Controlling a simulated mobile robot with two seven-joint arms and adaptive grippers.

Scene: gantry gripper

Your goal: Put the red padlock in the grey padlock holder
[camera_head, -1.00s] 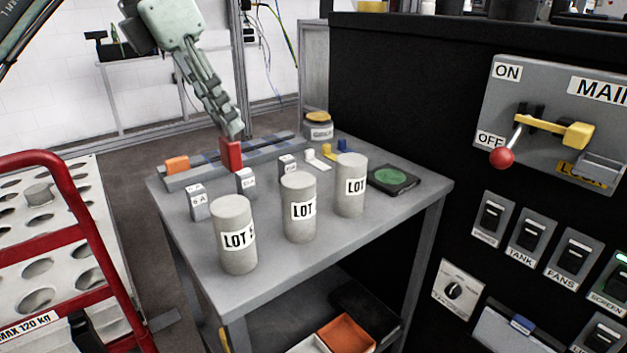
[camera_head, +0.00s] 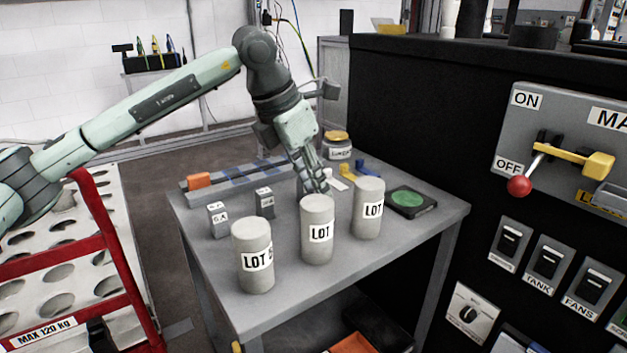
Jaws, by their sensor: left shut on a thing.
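My left gripper (camera_head: 319,189) reaches down over the table, behind the middle grey cylinder. It is shut; the red padlock that showed at its fingertips earlier is out of sight now, probably behind that cylinder. The grey padlock holder cannot be identified for certain. A long grey rack (camera_head: 222,187) with blue sections lies along the table's back left. A grey box-like part (camera_head: 606,203) sits low on the switch panel at the right edge, partly cut off. My right gripper is not in view.
The middle cylinder (camera_head: 317,215) stands between the left cylinder (camera_head: 251,240) and the right cylinder (camera_head: 368,195), all marked LOT. Small grey blocks (camera_head: 217,221) stand behind. The table's front (camera_head: 290,308) is clear.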

